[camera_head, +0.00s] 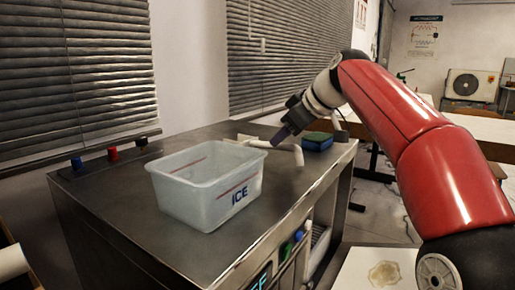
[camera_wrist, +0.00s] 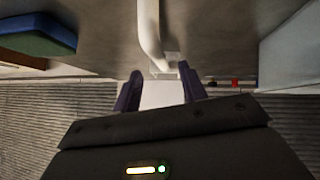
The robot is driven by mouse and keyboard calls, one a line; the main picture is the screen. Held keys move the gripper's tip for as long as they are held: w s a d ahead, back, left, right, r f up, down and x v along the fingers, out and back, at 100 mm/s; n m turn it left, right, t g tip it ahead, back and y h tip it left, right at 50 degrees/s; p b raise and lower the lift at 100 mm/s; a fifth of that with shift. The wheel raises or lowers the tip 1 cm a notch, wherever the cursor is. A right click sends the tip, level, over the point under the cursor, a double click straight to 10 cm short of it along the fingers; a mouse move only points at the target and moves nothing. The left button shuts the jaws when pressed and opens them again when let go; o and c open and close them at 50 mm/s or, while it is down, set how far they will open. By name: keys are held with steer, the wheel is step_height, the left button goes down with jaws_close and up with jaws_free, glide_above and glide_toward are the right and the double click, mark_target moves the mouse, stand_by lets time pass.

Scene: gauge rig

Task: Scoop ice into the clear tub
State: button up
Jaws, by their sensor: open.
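The clear tub (camera_head: 190,205), marked ICE with a red line, stands on the metal counter and looks empty. Its pale wall (camera_wrist: 290,50) shows at the right of the wrist view. My gripper (camera_head: 281,138) is open, with purple fingers, low over the counter behind and right of the tub. A white bent rod (camera_head: 298,155) lies close to the fingers; it also shows in the wrist view (camera_wrist: 150,30), its end by a small grey block just beyond the fingertips. I cannot tell whether it is a scoop's handle. No ice is recognisable.
A blue and green sponge (camera_head: 318,142) lies right of the gripper, near the counter's right edge. Red, blue and black knobs (camera_head: 112,153) line the back left edge. Blinds cover the wall behind. The counter (camera_head: 120,190) is clear left of the tub.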

mark_target(262, 147)
steer(key=x, duration=0.6)
steer(key=shift+w+a, duration=0.1)
steer(key=shift+a, duration=0.05)
jaws_close()
